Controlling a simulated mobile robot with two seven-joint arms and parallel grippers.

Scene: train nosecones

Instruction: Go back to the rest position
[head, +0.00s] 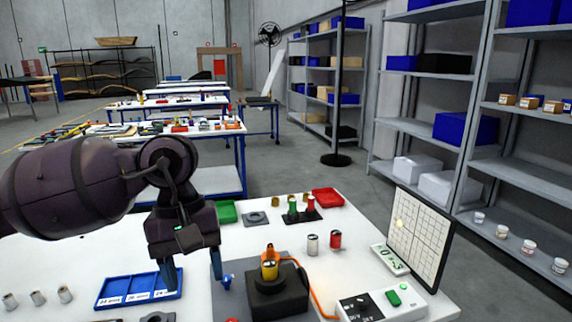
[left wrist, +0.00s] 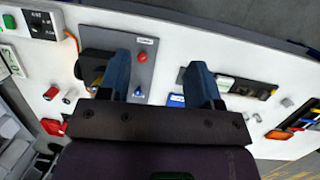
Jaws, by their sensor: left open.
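My left gripper (head: 193,270) hangs over the white table (head: 75,255) in the head view, its two blue-grey fingers pointing down. It stands between a blue sorting tray (head: 138,289) and a black block (head: 278,295) with a yellow and orange piece (head: 270,265) on top. In the left wrist view the fingers of my left gripper (left wrist: 160,72) are spread apart with nothing between them. A grey plate with a red button (left wrist: 142,58) shows beyond them. My right gripper is not in view.
Metal cylinders (head: 38,298) stand at the table's left. Silver and red cylinders (head: 335,240), a red tray (head: 328,198), a green tray (head: 227,212), a control box (head: 382,304) and an upright panel (head: 418,235) also stand on it. Shelves (head: 430,130) line the right wall.

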